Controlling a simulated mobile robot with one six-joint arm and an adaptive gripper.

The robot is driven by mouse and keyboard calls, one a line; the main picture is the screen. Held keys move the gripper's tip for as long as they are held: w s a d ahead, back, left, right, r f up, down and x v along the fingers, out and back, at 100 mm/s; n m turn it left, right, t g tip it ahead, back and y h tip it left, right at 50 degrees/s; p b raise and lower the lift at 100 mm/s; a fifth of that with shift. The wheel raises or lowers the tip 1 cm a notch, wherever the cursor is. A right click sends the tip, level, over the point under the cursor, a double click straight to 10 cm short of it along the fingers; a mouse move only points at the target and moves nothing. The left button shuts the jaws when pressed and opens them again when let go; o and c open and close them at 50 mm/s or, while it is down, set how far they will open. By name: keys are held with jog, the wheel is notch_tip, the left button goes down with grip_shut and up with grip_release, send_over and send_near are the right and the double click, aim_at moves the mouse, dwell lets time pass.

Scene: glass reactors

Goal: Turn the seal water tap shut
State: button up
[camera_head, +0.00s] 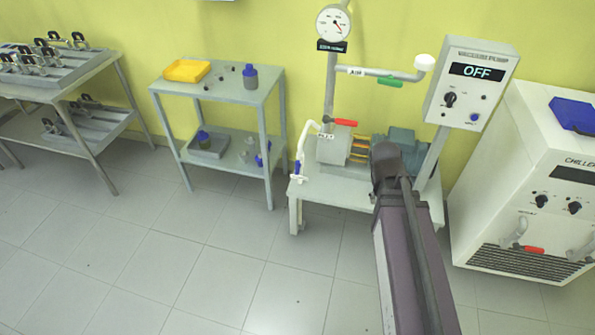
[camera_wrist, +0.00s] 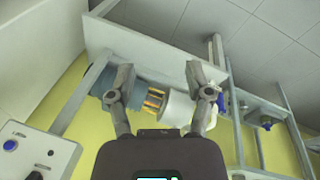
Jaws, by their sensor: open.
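A small blue-handled tap (camera_head: 298,168) sits low on a thin white pipe at the left side of the vacuum pump stand (camera_head: 345,190). It appears to be the seal water tap; a white label with small lettering is on the pump beside the pipe. In the wrist view, the blue handle (camera_wrist: 221,102) shows just right of the right finger. My gripper (camera_wrist: 159,68) is open and empty, its two fingers apart in front of the pump body (camera_wrist: 176,108). In the head view my arm covers part of the pump stand and the gripper itself is hidden.
A red handle (camera_head: 344,122) and a green handle (camera_head: 390,83) are on the pump's pipes. The control box (camera_head: 473,85) reads OFF. A white chiller (camera_head: 520,180) stands right, a shelf trolley (camera_head: 222,90) left. The floor in front is clear.

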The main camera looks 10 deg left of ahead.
jog(key=w+a+f+n+t+h+b, duration=0.2)
jog(key=w+f+n+t+h+b, duration=0.15)
jog(key=w+f+n+b, duration=0.55)
jog(key=n+t+y+b, duration=0.3)
jog(key=n+t+b, duration=1)
jog(key=n+b, duration=1.55)
send_near(297, 165)
jog(key=s+m+b, duration=0.2)
jog(key=m+b, duration=0.4)
jog(key=b, duration=0.1)
jog(key=shift+s+a+f, duration=0.1)
jog(key=shift+s+a, duration=0.15)
jog(key=shift+s, duration=0.05)
jog(key=shift+w, duration=0.1)
jog(key=w, duration=0.4)
jog(key=w+d, duration=0.1)
jog(key=w, duration=0.4)
jog(key=w+d, duration=0.1)
jog(key=w, duration=0.3)
jog(key=shift+w, duration=0.25)
grip_shut()
